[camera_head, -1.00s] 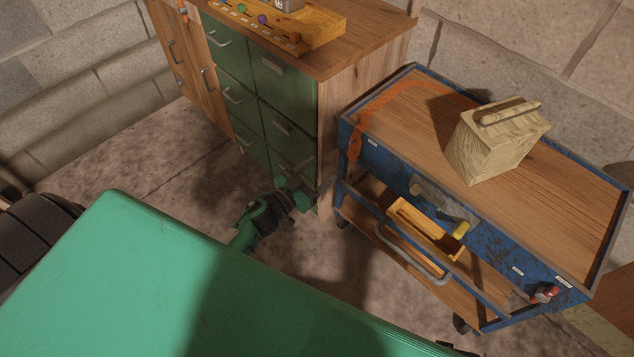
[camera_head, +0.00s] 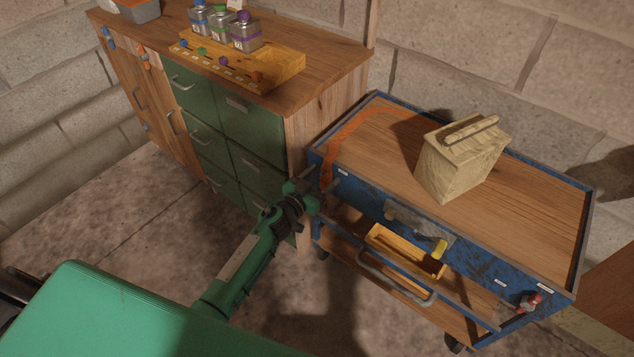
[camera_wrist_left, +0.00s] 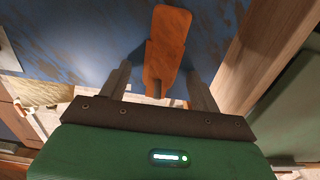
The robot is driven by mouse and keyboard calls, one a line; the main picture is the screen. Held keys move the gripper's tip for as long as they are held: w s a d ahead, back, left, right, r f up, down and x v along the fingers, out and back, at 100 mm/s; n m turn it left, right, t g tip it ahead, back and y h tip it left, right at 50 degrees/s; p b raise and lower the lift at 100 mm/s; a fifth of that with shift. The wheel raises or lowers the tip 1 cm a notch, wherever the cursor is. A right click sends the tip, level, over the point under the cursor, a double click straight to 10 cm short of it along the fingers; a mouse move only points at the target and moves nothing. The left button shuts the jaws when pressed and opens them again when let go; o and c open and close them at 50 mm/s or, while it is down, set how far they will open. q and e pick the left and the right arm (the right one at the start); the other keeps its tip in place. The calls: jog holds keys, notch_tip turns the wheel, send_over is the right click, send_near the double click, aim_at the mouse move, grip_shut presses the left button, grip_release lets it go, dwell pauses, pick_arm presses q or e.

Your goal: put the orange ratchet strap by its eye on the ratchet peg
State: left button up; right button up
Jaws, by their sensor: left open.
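The orange ratchet strap (camera_head: 352,128) lies across the left part of the blue cart's top, and its end hangs over the cart's edge. In the left wrist view the hanging end of the strap (camera_wrist_left: 166,48) shows against the blue cart side, with its lower tip between my fingers. My left gripper (camera_head: 316,182) is open, close to this hanging end; its fingers (camera_wrist_left: 158,88) stand apart on either side, not closed on it. I cannot tell which fitting is the ratchet peg. My right gripper is not in view.
The blue cart (camera_head: 470,270) carries a wooden block-like box (camera_head: 460,165) with a handle. Its open drawer holds a yellow tray (camera_head: 385,240). A green-drawered cabinet (camera_head: 255,135) stands close left, carrying a yellow rack (camera_head: 285,68) with bottles.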

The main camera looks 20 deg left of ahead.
pick_arm(q)
jog(key=c, duration=1)
jog(key=shift+c, duration=0.4)
jog(key=shift+r+p, duration=0.4)
jog(key=shift+p, duration=0.15)
jog(key=shift+s+a, duration=0.15)
jog(key=shift+s, duration=0.2)
jog(key=shift+r+p+v, duration=0.25)
jog(key=shift+p+v, duration=0.7)
jog(key=shift+v, duration=0.2)
